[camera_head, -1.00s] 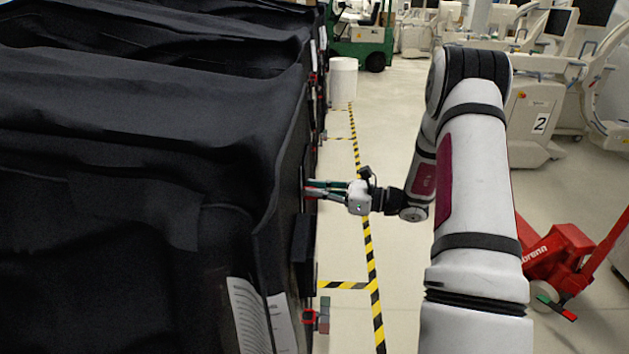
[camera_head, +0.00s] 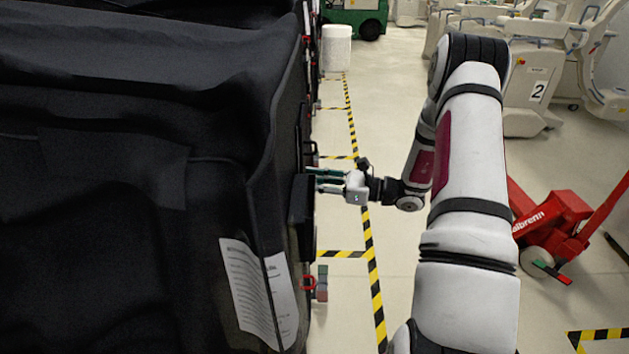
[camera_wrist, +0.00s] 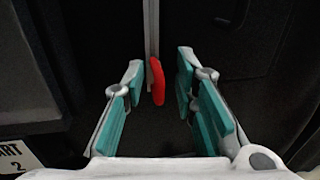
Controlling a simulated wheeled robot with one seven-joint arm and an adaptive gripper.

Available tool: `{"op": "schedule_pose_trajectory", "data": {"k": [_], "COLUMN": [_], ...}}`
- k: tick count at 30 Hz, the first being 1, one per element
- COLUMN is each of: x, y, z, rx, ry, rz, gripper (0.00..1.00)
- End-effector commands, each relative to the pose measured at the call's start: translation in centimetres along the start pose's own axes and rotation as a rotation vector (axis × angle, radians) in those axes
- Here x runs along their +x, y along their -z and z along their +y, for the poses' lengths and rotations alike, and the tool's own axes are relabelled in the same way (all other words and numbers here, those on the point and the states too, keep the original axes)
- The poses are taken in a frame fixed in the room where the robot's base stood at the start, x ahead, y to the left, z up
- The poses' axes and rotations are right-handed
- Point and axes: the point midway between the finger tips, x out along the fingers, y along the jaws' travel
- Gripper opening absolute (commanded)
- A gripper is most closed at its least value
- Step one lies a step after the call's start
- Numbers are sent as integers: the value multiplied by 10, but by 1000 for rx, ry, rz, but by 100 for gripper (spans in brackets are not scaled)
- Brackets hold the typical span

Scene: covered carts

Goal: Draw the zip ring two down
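The zip ring (camera_wrist: 157,82) is a red elongated pull hanging at the lower end of a pale vertical zip strip (camera_wrist: 151,30) on the dark cover. In the wrist view it sits between my two fingers, with space on both sides. My gripper (camera_wrist: 158,88) has teal pads and is open around it, holding nothing. In the head view my gripper (camera_head: 322,181) points left at the side of the black covered cart (camera_head: 215,60). The ring itself is hidden or too small to make out there.
A black box-like part (camera_head: 300,215) juts from the cart side just nearer than my gripper. White papers (camera_head: 250,285) are on the cover. The aisle with yellow-black floor tape (camera_head: 366,235) is clear beside the cart. A red pallet jack (camera_head: 550,225) stands at the right.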

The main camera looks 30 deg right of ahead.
Motion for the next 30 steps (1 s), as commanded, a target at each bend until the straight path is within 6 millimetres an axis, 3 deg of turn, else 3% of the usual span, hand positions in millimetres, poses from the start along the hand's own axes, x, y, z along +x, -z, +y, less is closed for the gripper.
{"op": "schedule_pose_trajectory", "data": {"k": [11, 24, 30], "x": [-7, -88, -113], "y": [0, 0, 0], "z": [-1, -1, -1], "rx": [-1, -1, -1], "ry": [2, 4, 2], "rz": [0, 1, 0], "gripper": [28, 28, 28]}}
